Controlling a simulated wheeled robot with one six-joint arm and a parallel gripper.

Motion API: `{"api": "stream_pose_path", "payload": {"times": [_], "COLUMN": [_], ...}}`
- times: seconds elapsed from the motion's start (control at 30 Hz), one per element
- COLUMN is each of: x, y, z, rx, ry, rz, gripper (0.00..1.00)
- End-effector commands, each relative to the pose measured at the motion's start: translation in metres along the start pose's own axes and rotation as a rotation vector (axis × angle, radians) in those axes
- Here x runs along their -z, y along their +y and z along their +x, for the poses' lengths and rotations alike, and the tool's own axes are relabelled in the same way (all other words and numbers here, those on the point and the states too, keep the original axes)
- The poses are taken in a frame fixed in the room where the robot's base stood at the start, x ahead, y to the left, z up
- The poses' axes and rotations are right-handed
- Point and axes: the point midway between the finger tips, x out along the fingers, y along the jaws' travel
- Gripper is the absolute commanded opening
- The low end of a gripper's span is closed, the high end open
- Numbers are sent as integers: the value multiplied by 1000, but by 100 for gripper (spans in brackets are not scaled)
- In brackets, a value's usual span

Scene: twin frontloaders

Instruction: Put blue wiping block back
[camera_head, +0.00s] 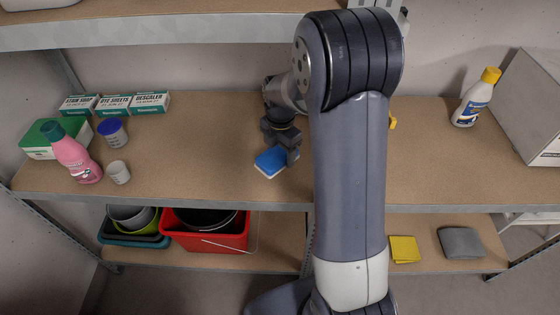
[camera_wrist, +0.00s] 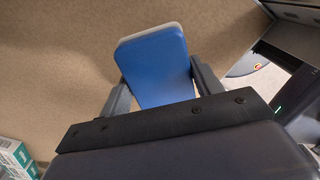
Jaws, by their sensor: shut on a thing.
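The blue wiping block (camera_head: 270,162) has a blue face and a pale edge layer. My gripper (camera_head: 280,150) is shut on it, over the middle of the upper shelf (camera_head: 210,170) in the head view. In the wrist view the block (camera_wrist: 155,65) sits between the two dark fingers of my gripper (camera_wrist: 158,90), its far end reaching past them. The head view does not show clearly whether the block touches the shelf board. My arm hides part of the shelf to the right of the gripper.
A yellow-capped bottle (camera_head: 473,100) stands at right. Below are a red bucket (camera_head: 210,236), a yellow cloth (camera_head: 404,249) and a grey cloth (camera_head: 460,242).

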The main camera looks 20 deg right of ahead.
Motion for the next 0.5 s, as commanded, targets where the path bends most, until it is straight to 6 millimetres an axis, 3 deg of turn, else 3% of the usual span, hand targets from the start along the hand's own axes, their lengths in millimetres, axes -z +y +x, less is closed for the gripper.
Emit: {"api": "stream_pose_path", "payload": {"times": [0.37,0.5], "x": [0,0], "y": [0,0], "z": [41,44], "rx": [1,-2], "ry": [0,-1], "rz": [1,1], "gripper": [36,36]}}
